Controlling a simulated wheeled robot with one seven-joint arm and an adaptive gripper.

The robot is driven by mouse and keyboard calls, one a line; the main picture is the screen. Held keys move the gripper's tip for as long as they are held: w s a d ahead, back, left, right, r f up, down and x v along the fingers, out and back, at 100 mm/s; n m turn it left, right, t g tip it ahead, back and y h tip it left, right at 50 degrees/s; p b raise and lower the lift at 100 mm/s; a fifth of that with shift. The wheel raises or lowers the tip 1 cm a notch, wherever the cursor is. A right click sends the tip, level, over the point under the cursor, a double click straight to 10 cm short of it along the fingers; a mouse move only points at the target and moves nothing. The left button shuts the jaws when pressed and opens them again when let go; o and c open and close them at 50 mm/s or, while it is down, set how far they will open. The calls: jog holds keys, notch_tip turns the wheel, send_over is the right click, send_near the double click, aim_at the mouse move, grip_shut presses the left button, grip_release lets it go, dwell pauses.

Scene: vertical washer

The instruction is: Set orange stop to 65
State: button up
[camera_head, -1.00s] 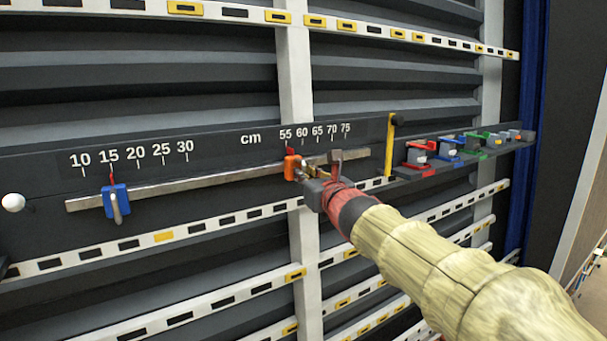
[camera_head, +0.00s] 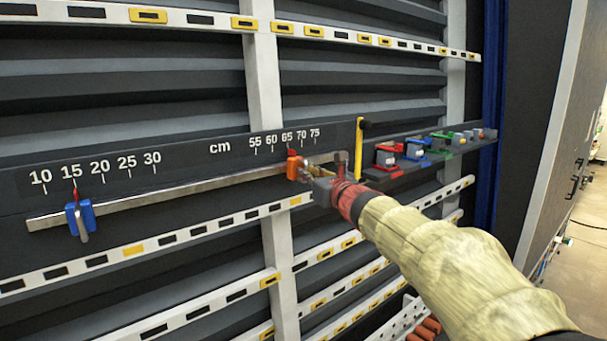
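The orange stop (camera_head: 297,168) sits on the metal rail under the centimetre scale (camera_head: 220,152). Its red pointer is at about the 65 mark. My gripper (camera_head: 313,172) is at the right side of the orange stop, close to it or touching it. The gripper's own body hides part of its fingers, so I cannot tell whether they are shut on the stop's handle. The blue stop (camera_head: 80,217) is on the same rail at the left, with its red pointer at about 15.
A yellow upright bar (camera_head: 358,150) stands at the right end of the scale. Beyond it, several red, blue, green and grey clamps (camera_head: 418,149) sit on a dark ledge. White slotted rails (camera_head: 160,240) cross the slatted panel below.

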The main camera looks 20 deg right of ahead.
jog(key=shift+o, duration=0.9)
jog(key=s+d, duration=0.1)
jog(key=s, duration=1.1)
jog(key=shift+d, duration=0.2)
